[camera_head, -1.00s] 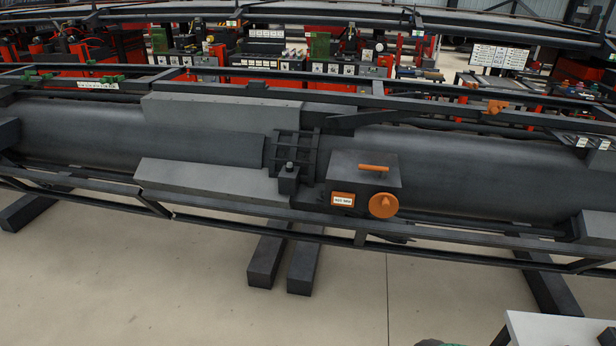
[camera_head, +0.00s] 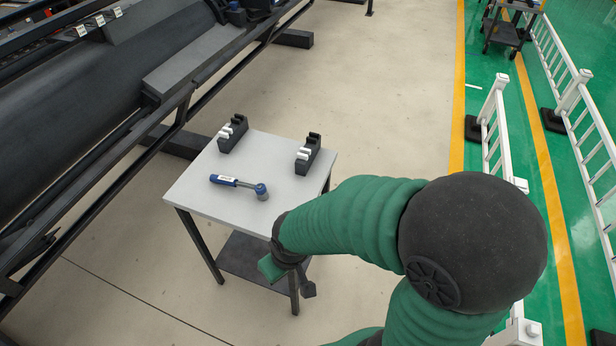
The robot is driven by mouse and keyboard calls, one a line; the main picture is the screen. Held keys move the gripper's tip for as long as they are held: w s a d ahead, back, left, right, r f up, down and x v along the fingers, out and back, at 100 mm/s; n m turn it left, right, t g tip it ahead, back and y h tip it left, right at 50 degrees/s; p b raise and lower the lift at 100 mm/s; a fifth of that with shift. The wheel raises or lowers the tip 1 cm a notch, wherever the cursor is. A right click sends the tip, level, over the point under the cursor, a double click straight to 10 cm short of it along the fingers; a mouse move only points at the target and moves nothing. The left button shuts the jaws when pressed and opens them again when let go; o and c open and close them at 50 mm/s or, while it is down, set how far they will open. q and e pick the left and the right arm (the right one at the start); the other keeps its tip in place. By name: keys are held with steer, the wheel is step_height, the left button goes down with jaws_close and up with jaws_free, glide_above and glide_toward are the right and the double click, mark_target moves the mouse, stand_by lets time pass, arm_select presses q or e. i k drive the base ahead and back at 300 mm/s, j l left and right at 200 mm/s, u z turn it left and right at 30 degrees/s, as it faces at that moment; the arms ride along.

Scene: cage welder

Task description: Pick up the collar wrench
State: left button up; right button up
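The collar wrench (camera_head: 239,186) lies on the grey top of a small table (camera_head: 190,189). It has a blue handle with a white label at its left end and a grey and blue round head at its right end. My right arm comes in from the right, and its gripper (camera_head: 288,277) hangs at the table's near right edge, below and to the right of the wrench and apart from it. The gripper is seen from behind and partly hidden by its own wrist, so its opening is unclear. My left gripper is out of view.
Two black holders with white parts, one at the left (camera_head: 232,136) and one at the right (camera_head: 309,156), stand along the table's far side. A large dark cylinder machine (camera_head: 85,125) with frame rails lies to the left. White railings (camera_head: 491,115) stand at the right. Floor beyond the table is clear.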

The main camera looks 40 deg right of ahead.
mark_target(260, 190)
steer(key=z, duration=0.75)
steer(key=i+z, duration=0.4)
steer(key=i+j+z, duration=0.15)
steer(key=z, duration=0.2)
steer(key=i+j+z, duration=0.4)
steer(key=i+l, duration=0.05)
steer(key=l, duration=0.05)
